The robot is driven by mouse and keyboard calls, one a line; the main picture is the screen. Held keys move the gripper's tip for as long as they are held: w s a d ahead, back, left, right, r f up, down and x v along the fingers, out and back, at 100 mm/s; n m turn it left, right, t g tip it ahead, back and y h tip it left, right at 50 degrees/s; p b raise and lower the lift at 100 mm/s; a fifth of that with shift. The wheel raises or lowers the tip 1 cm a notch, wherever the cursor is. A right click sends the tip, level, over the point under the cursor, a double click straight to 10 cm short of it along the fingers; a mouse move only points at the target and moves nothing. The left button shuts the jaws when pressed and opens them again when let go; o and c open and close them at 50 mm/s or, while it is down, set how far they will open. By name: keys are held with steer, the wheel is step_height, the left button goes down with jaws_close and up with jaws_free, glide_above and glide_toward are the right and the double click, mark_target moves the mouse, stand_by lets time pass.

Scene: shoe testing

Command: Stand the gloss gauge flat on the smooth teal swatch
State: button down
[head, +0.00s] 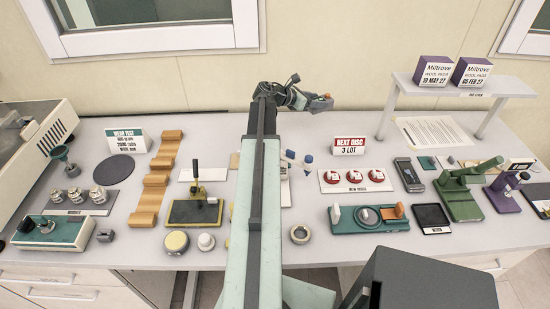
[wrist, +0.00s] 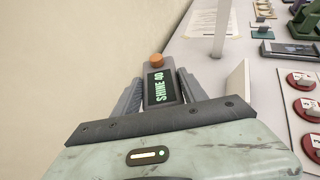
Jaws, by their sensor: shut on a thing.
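My gripper (head: 318,103) is shut on the gloss gauge (wrist: 161,88) and holds it at the back of the bench, close to the wall. In the wrist view the gauge is a dark block with an orange knob on its far end and a display reading "SHINE 40". The jaws grip it from both sides. In the head view the gauge is small and partly hidden by the gripper, with some orange showing. A small teal swatch (head: 428,163) lies flat on the bench right of centre, well right of the gripper. I cannot judge its smoothness from here.
Right of the gripper are a "NEXT DISC" sign (head: 348,146), a white plate with red discs (head: 353,181) and a grey handheld device (head: 409,174). A green press (head: 465,192) stands in front of the swatch. A raised shelf (head: 465,84) with two boxes stands behind.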

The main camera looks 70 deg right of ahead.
steer(key=w+a+m+g+y, duration=0.25)
steer(key=w+a, duration=0.25)
steer(key=a, duration=0.7)
steer(key=w+a+m+g+y, duration=0.1)
steer(key=w+a+m+y, duration=0.3)
steer(key=a, duration=0.8)
steer(key=shift+n+h, duration=0.55)
steer(key=shift+h, duration=0.1)
steer(key=f+b, duration=0.6)
steer(key=w+f+b, duration=0.1)
steer(key=f+b, duration=0.2)
steer(key=b, duration=0.1)
steer(key=shift+w+d+f, duration=0.1)
steer(key=shift+d+f, duration=0.2)
steer(key=c, duration=0.6)
jaws_free()
steer(key=shift+r, duration=0.1)
steer(key=shift+w+r+p, duration=0.3)
steer(key=shift+r+p, duration=0.1)
steer(key=shift+p, duration=0.15)
steer(key=p+v, duration=0.4)
steer(key=v, duration=0.6)
steer(key=shift+w+a, duration=0.1)
steer(key=shift+w, duration=0.25)
steer(key=shift+w+a+r, duration=0.1)
steer(key=shift+w+a, duration=0.1)
steer(key=shift+w, duration=0.05)
